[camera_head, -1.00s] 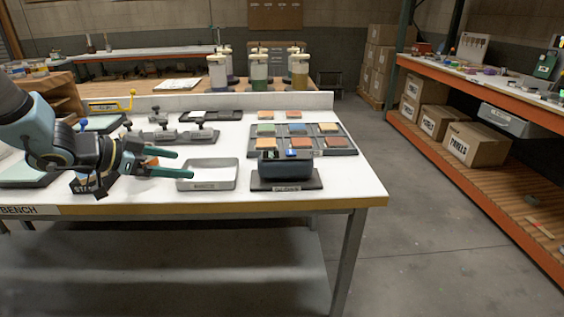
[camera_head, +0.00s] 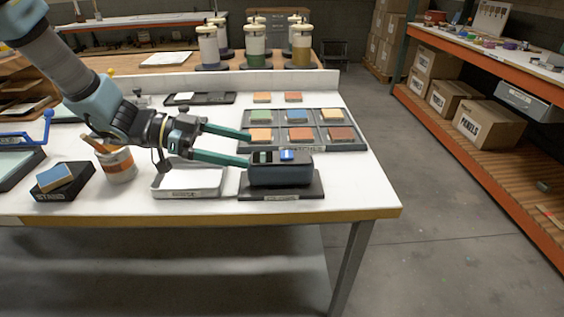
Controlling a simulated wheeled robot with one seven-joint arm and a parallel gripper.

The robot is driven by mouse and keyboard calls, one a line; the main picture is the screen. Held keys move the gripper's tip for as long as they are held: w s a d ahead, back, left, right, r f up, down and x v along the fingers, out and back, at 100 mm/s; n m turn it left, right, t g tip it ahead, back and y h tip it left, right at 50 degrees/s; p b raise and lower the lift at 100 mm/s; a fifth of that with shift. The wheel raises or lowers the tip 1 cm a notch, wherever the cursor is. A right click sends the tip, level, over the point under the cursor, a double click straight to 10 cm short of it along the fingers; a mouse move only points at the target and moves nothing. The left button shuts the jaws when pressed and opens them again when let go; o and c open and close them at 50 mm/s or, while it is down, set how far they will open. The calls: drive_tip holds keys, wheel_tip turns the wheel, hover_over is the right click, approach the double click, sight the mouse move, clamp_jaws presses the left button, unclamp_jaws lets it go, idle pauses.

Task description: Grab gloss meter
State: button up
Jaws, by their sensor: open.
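The gloss meter looks to be the dark blue-grey box (camera_head: 281,174) with a small screen and a blue button on top. It sits on a flat black base (camera_head: 290,190) near the bench's front right. My gripper (camera_head: 248,148) has two long green fingers, spread apart and pointing right. The near fingertip is at the box's upper left edge in the picture; I cannot tell whether it touches. The far fingertip lies behind the box's left end. Nothing shows between the fingers.
A white tray (camera_head: 187,192) lies under my gripper, left of the box. A dark rack of coloured tiles (camera_head: 312,144) lies behind the box. A cup with brushes (camera_head: 119,166) and a stand with a sanding-type block (camera_head: 62,182) are left. The bench's right edge is near.

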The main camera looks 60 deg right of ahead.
sight(281, 157)
drive_tip(key=p+x, duration=0.1)
drive_tip(key=x, duration=0.3)
drive_tip(key=shift+s+d+f, duration=0.15)
drive_tip(key=shift+s, duration=0.2)
drive_tip(key=shift+f+p+x, duration=0.2)
drive_tip(key=shift+p+x, duration=0.25)
drive_tip(key=shift+x, duration=0.75)
drive_tip(key=shift+f+p+x, duration=0.15)
drive_tip(key=shift+p+x, duration=0.3)
drive_tip(key=shift+x, duration=0.75)
drive_tip(key=shift+w, duration=0.1)
drive_tip(key=shift+c, duration=0.4)
clamp_jaws()
